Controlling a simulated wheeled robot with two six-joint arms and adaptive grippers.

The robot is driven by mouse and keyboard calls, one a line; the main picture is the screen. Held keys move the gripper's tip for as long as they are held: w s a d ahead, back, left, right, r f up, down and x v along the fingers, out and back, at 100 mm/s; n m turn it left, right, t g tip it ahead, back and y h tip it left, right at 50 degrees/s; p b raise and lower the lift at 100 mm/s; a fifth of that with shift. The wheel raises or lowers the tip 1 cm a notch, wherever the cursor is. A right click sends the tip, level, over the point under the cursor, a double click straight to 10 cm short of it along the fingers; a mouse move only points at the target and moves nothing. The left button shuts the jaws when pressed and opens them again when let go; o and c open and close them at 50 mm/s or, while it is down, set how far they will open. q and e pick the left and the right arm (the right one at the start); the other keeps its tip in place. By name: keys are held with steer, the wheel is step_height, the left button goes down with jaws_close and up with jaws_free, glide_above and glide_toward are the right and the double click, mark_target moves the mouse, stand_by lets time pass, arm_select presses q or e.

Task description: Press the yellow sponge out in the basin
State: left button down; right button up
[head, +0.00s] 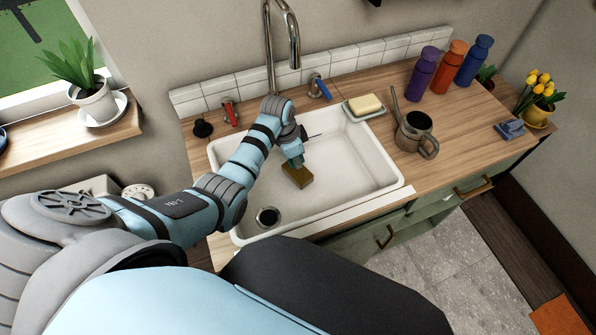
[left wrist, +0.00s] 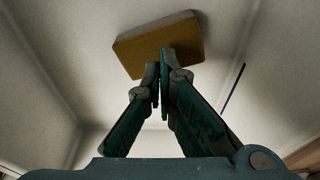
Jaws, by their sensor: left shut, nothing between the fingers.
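The yellow sponge (head: 297,177) lies in the white basin (head: 355,165), looking brownish yellow. My left gripper (head: 296,162) reaches down into the basin at the sponge's upper edge, with its fingers shut and empty. In the left wrist view, the closed fingertips (left wrist: 160,66) overlap the near edge of the sponge (left wrist: 150,45), which lies flat and slightly turned. I cannot tell whether they touch or press it. The fingers hide a small part of the sponge. My right gripper is out of view.
A drain (head: 268,216) is at the basin's lower left. A tall faucet (head: 293,50) rises behind, with red (head: 231,113) and blue (head: 319,87) taps. A thin dark rod (left wrist: 233,87) shows beside the fingers.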

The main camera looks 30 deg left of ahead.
mark_target(296, 170)
arm_select(q)
steer(key=shift+f+b, duration=0.55)
steer(key=shift+f, duration=0.4)
steer(key=shift+s, duration=0.2)
stand_by(0.8)
steer(key=shift+s+d+f, duration=0.1)
steer(key=shift+s+f, duration=0.05)
steer(key=shift+f, duration=0.05)
stand_by(0.5)
steer(key=r+p, duration=0.6)
steer(key=p, duration=0.1)
steer(key=shift+w+r, duration=0.15)
steer(key=shift+w, duration=0.1)
steer(key=shift+w+f, duration=0.1)
steer(key=shift+f, duration=0.1)
